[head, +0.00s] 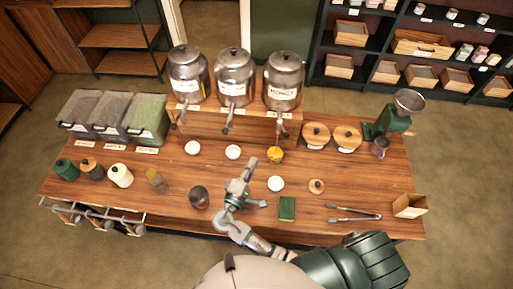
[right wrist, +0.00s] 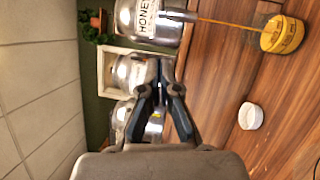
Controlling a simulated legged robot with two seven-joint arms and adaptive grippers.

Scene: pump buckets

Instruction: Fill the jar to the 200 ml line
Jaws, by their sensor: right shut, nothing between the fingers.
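The jar (head: 276,155) stands on the wooden counter below the tap of the honey dispenser (head: 283,82) and holds yellow honey. In the right wrist view, which is turned sideways, a thin amber stream (right wrist: 228,23) runs from the honey dispenser (right wrist: 147,18) into the jar (right wrist: 283,35). The jar looks largely yellow and bears dark marks too small to read. My right gripper (head: 251,163) is just left of the jar and in front of the dispensers, apart from the jar. Its fingers (right wrist: 157,90) are shut and empty. My left gripper is not in view.
Two other metal dispensers (head: 235,78) (head: 188,75) stand left of the honey one on a raised shelf. White round pieces (head: 233,152) (head: 276,183), a dark jar (head: 199,196), a green book-like block (head: 287,208) and tongs (head: 354,213) lie around the arm. A green grinder (head: 390,122) stands at right.

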